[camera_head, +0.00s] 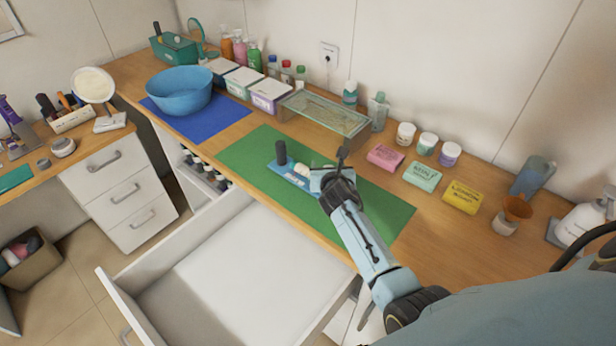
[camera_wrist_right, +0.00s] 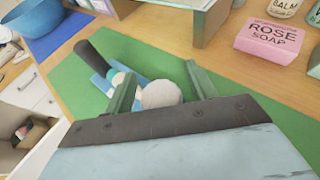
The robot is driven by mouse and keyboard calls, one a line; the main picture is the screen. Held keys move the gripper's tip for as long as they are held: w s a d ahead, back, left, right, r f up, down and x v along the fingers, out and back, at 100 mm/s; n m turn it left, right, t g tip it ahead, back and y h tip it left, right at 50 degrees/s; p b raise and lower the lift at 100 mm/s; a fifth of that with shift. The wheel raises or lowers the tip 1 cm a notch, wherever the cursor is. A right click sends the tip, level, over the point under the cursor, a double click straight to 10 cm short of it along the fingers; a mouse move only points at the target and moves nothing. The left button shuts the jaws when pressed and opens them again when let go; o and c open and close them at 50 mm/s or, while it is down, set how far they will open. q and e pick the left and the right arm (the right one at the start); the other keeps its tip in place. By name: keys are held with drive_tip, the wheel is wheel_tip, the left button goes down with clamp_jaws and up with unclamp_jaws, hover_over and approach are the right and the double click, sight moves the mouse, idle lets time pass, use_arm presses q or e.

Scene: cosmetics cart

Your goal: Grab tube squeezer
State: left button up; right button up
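A blue flat piece (camera_head: 284,172) with a dark upright handle (camera_head: 281,152) and a white rounded part (camera_head: 302,170) lies on the green mat; it looks like the tube squeezer, though its shape is partly hidden by my gripper. In the right wrist view the dark handle (camera_wrist_right: 92,57) leans left and the white round part (camera_wrist_right: 160,94) shows between the fingers. My right gripper (camera_wrist_right: 160,85) is open, its two green-grey fingers spread on either side of the white part. I cannot tell whether they touch it. My left gripper is not in view.
The green mat (camera_head: 385,213) lies on a wooden counter above an open, empty white drawer (camera_head: 225,275). Pink (camera_head: 386,157), green (camera_head: 422,176) and yellow (camera_head: 463,197) soap boxes stand to the right. A blue bowl (camera_head: 180,90) stands at left.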

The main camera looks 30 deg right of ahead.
clamp_jaws()
